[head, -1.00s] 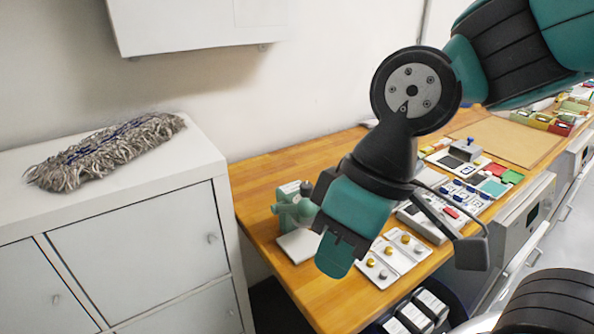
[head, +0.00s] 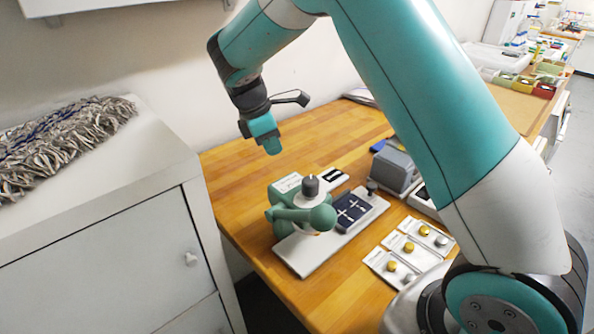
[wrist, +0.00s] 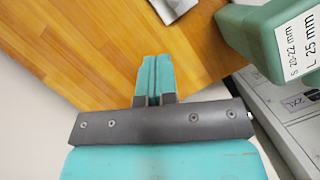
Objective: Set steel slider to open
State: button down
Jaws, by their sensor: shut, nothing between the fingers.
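My gripper (head: 271,144) is shut and empty, above the bare wood behind the green press. In the wrist view its teal fingers (wrist: 154,78) are together, apart from the press's green block (wrist: 262,35) with its size label. The green press (head: 303,216) stands on a pale base with a dark grey knob on top. On that base is a dark blue panel (head: 350,211) with white marks. Behind it is a small white plate (head: 333,177) with a black slot. I cannot tell which part is the steel slider or its setting.
White cards (head: 414,241) with yellow and grey knobs lie at the front right of the wooden table (head: 235,172). A grey box (head: 397,170) stands behind them. A white cabinet (head: 100,230) with a mop head (head: 62,143) is on the left. Wood left of the press is clear.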

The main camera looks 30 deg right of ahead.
jog(key=p+x, duration=0.1)
jog(key=x, duration=0.7)
jog(key=shift+s+d+f, duration=0.1)
jog(key=shift+d+f, duration=0.05)
jog(key=d, duration=0.1)
jog(key=d+p, duration=0.1)
jog(key=s+d+f, duration=0.1)
jog(key=shift+p, duration=0.35)
jog(key=shift+d+f, duration=0.15)
jog(key=shift+d, duration=0.35)
jog(key=shift+w+d+p, duration=0.1)
jog(key=shift+d+p, duration=0.1)
jog(key=shift+d, duration=0.55)
jog(key=shift+w+d+p, duration=0.15)
jog(key=shift+d+p, duration=0.05)
jog(key=shift+d, duration=0.6)
jog(key=shift+a, duration=0.1)
jog(key=b+v, duration=0.1)
jog(key=v, duration=1.6)
jog(key=shift+r+b, duration=0.25)
jog(key=shift+b, duration=0.1)
jog(key=shift+a, duration=0.15)
